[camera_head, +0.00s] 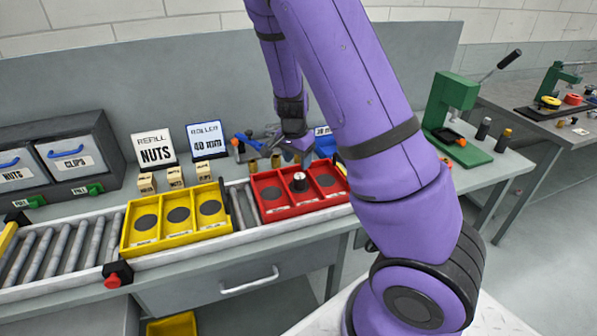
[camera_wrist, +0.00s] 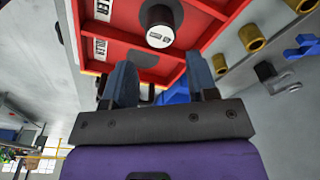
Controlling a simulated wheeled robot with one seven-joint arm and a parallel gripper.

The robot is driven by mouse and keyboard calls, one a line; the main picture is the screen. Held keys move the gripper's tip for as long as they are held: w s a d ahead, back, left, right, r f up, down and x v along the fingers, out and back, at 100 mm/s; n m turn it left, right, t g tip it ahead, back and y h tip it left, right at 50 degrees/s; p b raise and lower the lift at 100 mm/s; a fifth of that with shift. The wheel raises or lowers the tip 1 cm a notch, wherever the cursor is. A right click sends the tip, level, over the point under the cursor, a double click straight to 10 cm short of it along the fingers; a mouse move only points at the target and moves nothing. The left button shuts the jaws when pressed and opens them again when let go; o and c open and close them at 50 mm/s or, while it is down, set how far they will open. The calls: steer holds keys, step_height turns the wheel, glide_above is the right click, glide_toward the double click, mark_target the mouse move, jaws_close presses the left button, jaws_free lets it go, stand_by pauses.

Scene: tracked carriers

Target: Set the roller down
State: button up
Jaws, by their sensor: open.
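A roller, dark with a pale end, stands in the middle compartment of the red carrier (camera_head: 277,213); the roller (camera_head: 300,182) looks upright in the head view. In the wrist view the roller (camera_wrist: 160,26) shows its labelled pale end, and the red carrier (camera_wrist: 120,53) lies around it. My gripper (camera_wrist: 162,66) is open, with its two blue-grey fingers apart and nothing between them. The roller is beyond the fingertips, clear of both.
A yellow carrier (camera_head: 178,248) with three dark round pads sits left of the red one on the roller conveyor (camera_head: 60,255). Behind stand signs reading NUTS (camera_head: 154,150) and ROLLER 40 mm (camera_head: 206,142), and small labelled blocks (camera_head: 175,176). A green press (camera_head: 455,120) stands right.

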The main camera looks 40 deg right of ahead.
step_height(320, 180, up, 3)
step_height(320, 180, up, 10)
steer(key=n+t+y, duration=0.1)
steer(key=n+y, duration=0.1)
steer(key=n, duration=0.2)
glide_above(296, 179)
steer(key=s+a, duration=0.4)
steer(key=a, duration=0.1)
steer(key=s+a+r+n+t+y, duration=0.1)
steer(key=s+a+r+n, duration=0.25)
steer(key=s+r, duration=0.35)
steer(key=s+a+r+n+t+h, duration=0.1)
steer(key=s+r+n, duration=0.6)
steer(key=s, duration=0.7)
steer(key=shift+s+a+r+t+h, duration=0.35)
steer(key=shift+a+r+t, duration=0.55)
steer(key=shift+r, duration=0.5)
